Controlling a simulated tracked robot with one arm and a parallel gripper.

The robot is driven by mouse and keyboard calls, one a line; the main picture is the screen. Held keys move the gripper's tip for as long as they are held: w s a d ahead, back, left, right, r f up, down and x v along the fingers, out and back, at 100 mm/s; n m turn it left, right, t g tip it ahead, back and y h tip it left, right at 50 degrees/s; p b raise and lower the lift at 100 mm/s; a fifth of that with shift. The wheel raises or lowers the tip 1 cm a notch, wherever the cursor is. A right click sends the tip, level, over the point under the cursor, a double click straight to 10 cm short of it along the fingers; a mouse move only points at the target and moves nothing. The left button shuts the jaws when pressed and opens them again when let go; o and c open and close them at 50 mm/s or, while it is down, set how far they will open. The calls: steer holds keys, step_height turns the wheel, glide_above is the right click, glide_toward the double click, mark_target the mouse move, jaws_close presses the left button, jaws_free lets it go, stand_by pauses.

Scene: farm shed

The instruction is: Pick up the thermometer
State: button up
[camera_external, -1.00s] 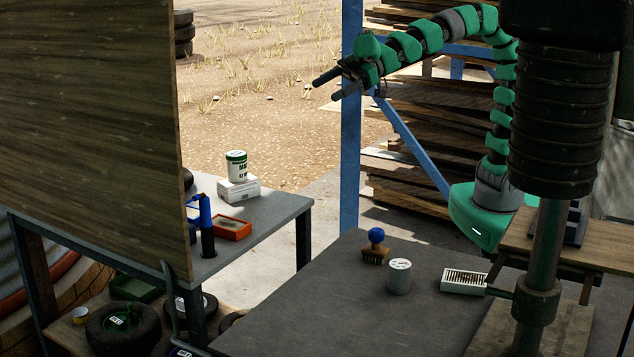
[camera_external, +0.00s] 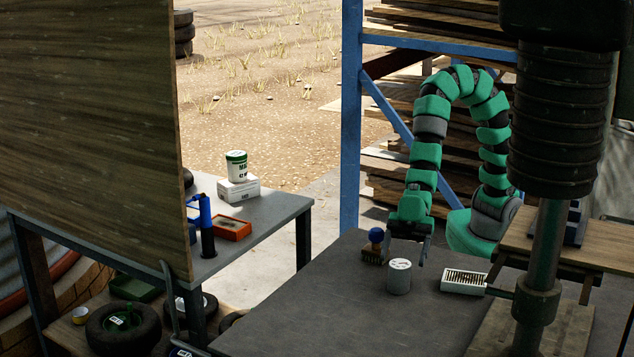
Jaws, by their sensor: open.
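I cannot clearly make out a thermometer. My gripper (camera_external: 405,250) points down, open and empty, just above and behind the white cylinder. It appears apart from the cylinder, but the exact gap is hard to judge.
A brush with a blue knob (camera_external: 375,245) stands close to the left of my gripper. A drill press column (camera_external: 545,250) and a wooden board (camera_external: 560,247) are at the right. The table's front left is clear. A blue post (camera_external: 350,130) rises behind.

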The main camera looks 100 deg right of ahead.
mark_target(397, 281)
steer(key=shift+w+a+f+p, duration=0.1)
steer(key=shift+w+a+p, duration=0.4)
steer(key=shift+p, duration=1.6)
steer(key=shift+a+f+p, duration=0.25)
steer(key=shift+p, duration=0.55)
steer(key=shift+a+f, duration=0.1)
steer(key=b+x, duration=0.1)
steer(key=x, duration=0.4)
steer(key=c, duration=1.1)
